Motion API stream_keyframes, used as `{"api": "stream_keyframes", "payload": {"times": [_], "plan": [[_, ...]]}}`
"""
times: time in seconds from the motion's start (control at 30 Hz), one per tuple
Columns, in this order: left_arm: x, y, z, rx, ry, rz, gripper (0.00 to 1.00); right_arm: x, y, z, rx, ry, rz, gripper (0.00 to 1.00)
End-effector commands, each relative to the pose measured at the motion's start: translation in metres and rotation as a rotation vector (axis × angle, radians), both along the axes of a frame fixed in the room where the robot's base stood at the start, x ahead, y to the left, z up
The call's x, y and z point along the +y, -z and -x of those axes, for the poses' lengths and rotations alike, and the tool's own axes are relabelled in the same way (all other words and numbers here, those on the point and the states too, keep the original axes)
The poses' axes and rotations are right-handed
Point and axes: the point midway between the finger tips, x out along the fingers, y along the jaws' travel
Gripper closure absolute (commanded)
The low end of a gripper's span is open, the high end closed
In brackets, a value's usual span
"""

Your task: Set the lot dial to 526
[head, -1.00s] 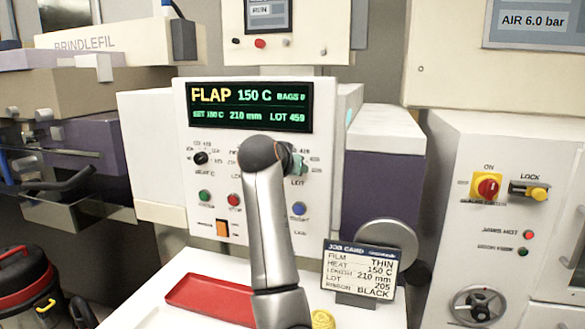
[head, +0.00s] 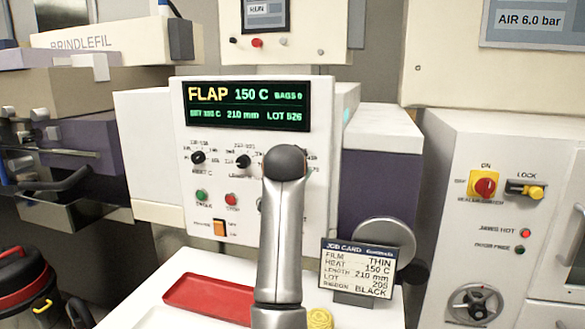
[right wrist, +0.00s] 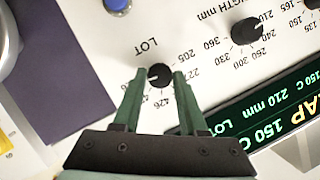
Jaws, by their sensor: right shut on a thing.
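The lot dial (right wrist: 159,75) is a black knob on the white panel (right wrist: 100,60) under the label LOT in the right wrist view. My right gripper (right wrist: 160,72) has its green fingers on both sides of the dial, shut on it. In the head view my right arm hides the dial and the fingers. The display (head: 247,105) reads FLAP, 150 C, 210 mm and LOT 526. My left gripper is not in view.
The length dial (head: 243,161) and the heat dial (head: 198,157) sit left of my arm, above green and red buttons. A job card (head: 357,268) showing LOT 205 and a red tray (head: 208,299) rest on the white table. A yellow object (head: 320,319) lies near my arm.

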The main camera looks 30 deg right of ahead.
Motion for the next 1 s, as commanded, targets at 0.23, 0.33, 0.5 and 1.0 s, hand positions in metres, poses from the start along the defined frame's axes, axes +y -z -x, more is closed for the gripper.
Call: {"api": "stream_keyframes", "payload": {"times": [0.23, 0.33, 0.5, 1.0], "plan": [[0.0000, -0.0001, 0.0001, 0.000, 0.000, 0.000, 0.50, -0.0004, -0.0018, 0.0002, -0.009, 0.001, -0.002, 1.00], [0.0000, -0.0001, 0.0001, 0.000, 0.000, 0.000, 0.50, -0.0005, -0.0018, 0.0001, -0.008, 0.001, -0.001, 1.00], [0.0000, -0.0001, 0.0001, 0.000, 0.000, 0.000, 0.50, -0.0003, -0.0014, 0.0001, -0.006, 0.000, -0.002, 0.40], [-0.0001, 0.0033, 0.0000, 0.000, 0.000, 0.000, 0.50, 0.0067, -0.0033, 0.0082, -0.004, -0.001, -0.003, 0.28]]}}
